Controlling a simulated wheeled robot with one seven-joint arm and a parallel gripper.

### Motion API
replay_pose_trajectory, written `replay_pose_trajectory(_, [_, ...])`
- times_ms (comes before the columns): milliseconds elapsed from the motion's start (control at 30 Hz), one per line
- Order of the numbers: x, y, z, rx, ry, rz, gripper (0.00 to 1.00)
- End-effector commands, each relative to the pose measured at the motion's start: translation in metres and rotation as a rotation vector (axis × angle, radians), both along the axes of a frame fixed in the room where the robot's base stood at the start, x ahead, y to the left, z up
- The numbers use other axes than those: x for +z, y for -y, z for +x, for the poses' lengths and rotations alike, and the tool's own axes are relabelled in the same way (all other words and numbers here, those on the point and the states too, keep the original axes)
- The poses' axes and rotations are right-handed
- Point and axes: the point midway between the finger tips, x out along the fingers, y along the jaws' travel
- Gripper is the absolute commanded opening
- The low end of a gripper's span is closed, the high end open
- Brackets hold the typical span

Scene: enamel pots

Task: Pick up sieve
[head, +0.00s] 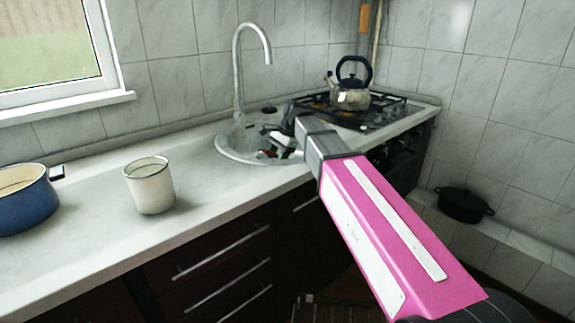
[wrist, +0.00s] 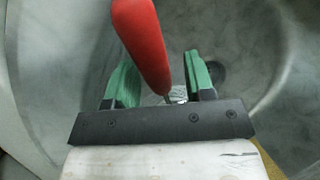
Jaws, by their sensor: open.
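The sieve shows in the wrist view as a thick red handle (wrist: 142,45) with a thin metal neck below it. The rest of the sieve is mostly hidden behind my gripper's dark crossbar. My gripper (wrist: 160,72) is open, with one green finger on each side of the handle and neck. Gaps show between the fingers and the neck, and the right gap is small.
The round metal sink (head: 228,153) surrounds my gripper, with a tall faucet (head: 238,70) behind it. A kettle (head: 351,93) stands on the stove at right. A white enamel mug (head: 150,187) and a blue pot (head: 25,203) stand on the counter at left.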

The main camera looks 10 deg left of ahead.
Motion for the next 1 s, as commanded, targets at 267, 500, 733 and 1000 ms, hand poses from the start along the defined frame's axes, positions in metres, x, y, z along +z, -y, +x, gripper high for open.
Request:
replay_pose_trajectory(267, [0.0, 0.0, 0.0, 0.0, 0.001, 0.001, 0.16])
replay_pose_trajectory(500, [0.0, 0.0, 0.0, 0.0, 0.001, 0.001, 0.0])
replay_pose_trajectory(733, [0.003, 0.0, 0.0, 0.0, 0.001, 0.001, 0.0])
replay_pose_trajectory(1000, [0.026, 0.0, 0.001, 0.001, 0.003, 0.001, 0.0])
